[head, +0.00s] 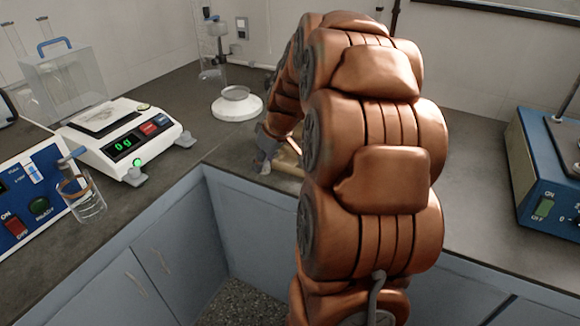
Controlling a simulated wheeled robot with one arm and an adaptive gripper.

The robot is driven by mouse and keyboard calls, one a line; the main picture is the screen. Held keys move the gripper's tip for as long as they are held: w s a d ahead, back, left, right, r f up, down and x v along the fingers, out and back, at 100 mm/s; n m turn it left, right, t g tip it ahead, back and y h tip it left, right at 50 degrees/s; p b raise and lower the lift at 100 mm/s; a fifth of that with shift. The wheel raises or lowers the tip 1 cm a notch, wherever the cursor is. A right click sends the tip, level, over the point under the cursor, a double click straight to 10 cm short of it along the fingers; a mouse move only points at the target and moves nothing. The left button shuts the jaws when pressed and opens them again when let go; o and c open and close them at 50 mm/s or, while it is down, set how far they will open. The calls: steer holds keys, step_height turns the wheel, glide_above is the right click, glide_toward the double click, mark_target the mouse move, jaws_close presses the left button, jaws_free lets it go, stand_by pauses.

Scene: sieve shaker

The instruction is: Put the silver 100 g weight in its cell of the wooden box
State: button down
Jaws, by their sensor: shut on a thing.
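My gripper (263,163) is small and dark in the head view, low over the counter at the left edge of the wooden box. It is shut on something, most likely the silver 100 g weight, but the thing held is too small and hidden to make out. The wooden box (288,158) shows only as a pale strip behind my copper-coloured arm. Its cells are hidden, and I cannot tell whether the gripper or its load touches the box.
A white round stand with a metal pan (237,103) is behind and left of the gripper. A balance (118,138) reading 0 g, a glass beaker (88,204) and a blue control box (30,196) are at left. A blue machine (545,165) is at right.

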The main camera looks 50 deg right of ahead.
steer(key=shift+n+y, duration=0.3)
steer(key=shift+n, duration=0.4)
steer(key=s+d, duration=0.2)
steer(key=s, duration=0.1)
steer(key=s+d+b, duration=0.1)
steer(key=s+d, duration=0.1)
steer(key=s, duration=0.2)
steer(key=s+d, duration=0.2)
steer(key=s, duration=0.2)
steer(key=shift+s+d+f+b, duration=0.1)
steer(key=shift+d+f+b, duration=0.15)
steer(key=shift+b, duration=0.1)
steer(key=p, duration=0.2)
glide_above(285, 160)
steer(key=s, duration=0.2)
steer(key=shift+w+d+f, duration=0.15)
steer(key=shift+d+f, duration=0.05)
steer(key=shift+f, duration=0.45)
steer(key=shift+f+p, duration=0.3)
steer(key=shift+f, duration=1.45)
steer(key=shift+f, duration=0.25)
steer(key=c, duration=1.1)
jaws_free()
steer(key=shift+r, duration=0.2)
steer(key=b+v, duration=0.1)
steer(key=v, duration=1.1)
steer(key=shift+w, duration=0.1)
